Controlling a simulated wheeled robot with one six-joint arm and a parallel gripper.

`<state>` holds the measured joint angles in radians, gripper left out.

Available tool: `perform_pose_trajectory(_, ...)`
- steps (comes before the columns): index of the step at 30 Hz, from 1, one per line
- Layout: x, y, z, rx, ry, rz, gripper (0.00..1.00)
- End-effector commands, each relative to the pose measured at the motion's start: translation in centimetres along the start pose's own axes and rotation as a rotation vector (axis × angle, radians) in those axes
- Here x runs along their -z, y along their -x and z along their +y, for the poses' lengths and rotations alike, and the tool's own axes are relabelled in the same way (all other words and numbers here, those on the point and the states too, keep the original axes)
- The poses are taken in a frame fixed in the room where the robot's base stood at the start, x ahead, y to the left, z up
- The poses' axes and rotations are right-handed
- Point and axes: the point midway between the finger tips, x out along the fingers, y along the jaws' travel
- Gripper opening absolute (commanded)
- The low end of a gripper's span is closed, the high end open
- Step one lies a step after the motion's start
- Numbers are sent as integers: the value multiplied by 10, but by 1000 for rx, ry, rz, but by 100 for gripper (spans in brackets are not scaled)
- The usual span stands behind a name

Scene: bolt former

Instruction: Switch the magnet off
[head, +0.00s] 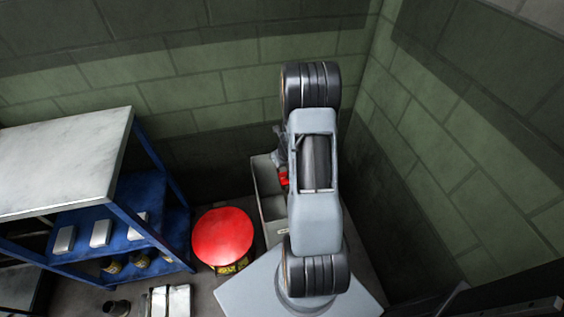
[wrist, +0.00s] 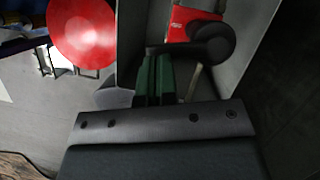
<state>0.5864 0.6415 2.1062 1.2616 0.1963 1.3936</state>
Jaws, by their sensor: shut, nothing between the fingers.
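A red block with a white label (wrist: 180,22), which looks like the magnet, stands in a grey open box (wrist: 235,80) in the wrist view. A black rounded lever or knob (wrist: 212,42) sits on its near side, with a dark arm reaching left. My gripper (wrist: 155,57) is shut and empty, its green fingers close to the left end of that arm. I cannot tell whether they touch it. In the head view a small bit of the red block (head: 284,179) shows beside my arm, which hides the rest. The lever's on or off position is unclear.
A red round lid on a drum (head: 223,237) stands left of the grey box (head: 264,172). A blue shelf unit (head: 150,215) with a pale top and several small items is further left. Green block walls close in behind and to the right.

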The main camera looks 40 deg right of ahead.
Motion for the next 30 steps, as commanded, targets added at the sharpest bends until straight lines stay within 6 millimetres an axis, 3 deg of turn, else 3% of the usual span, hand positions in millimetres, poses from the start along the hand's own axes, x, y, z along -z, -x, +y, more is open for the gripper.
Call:
perform_pose_trajectory(18, -2, -1, -16, 1, -1, 1, 0)
perform_pose_trajectory(30, 2, -1, -16, 2, -1, -1, 0)
